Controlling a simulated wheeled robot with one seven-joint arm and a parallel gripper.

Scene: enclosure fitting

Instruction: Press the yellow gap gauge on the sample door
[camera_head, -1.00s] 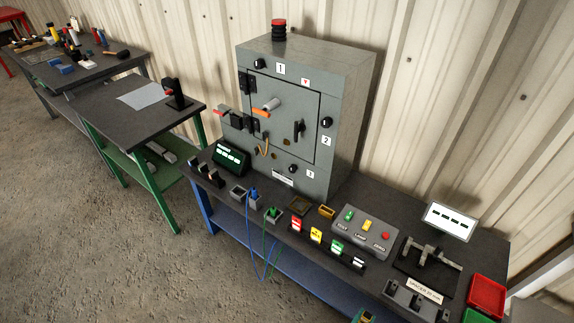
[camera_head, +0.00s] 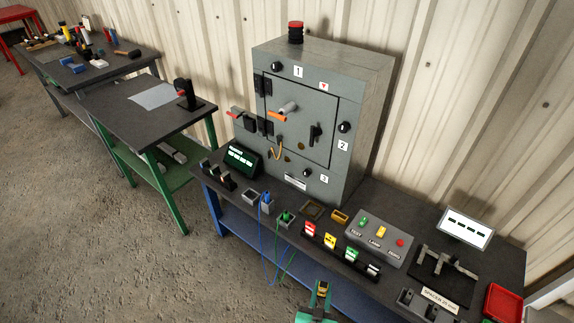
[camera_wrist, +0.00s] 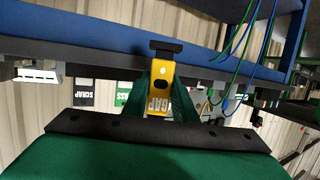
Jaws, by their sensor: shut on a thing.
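The yellow gap gauge (camera_wrist: 159,88) is between the green fingers of my gripper (camera_wrist: 161,105) in the wrist view. It has a black bar across its far end and the word GAP on its face. In the head view my gripper (camera_head: 321,290) is at the bottom, in front of the bench's front edge, with the yellow gauge showing at its tip. The closed-looking door (camera_head: 325,108) is on the front of the grey enclosure (camera_head: 345,70), up and left of my gripper and well apart from the gauge. The door carries a dark handle and a grey-and-orange fitting.
The dark bench top (camera_head: 400,222) holds coloured cards, a grey button box (camera_head: 381,237), a tilted display (camera_head: 466,228) and a red tray (camera_head: 503,302). Blue and green cables (camera_head: 262,245) hang over its front edge. A lower table (camera_head: 135,112) stands left. Open floor lies in front.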

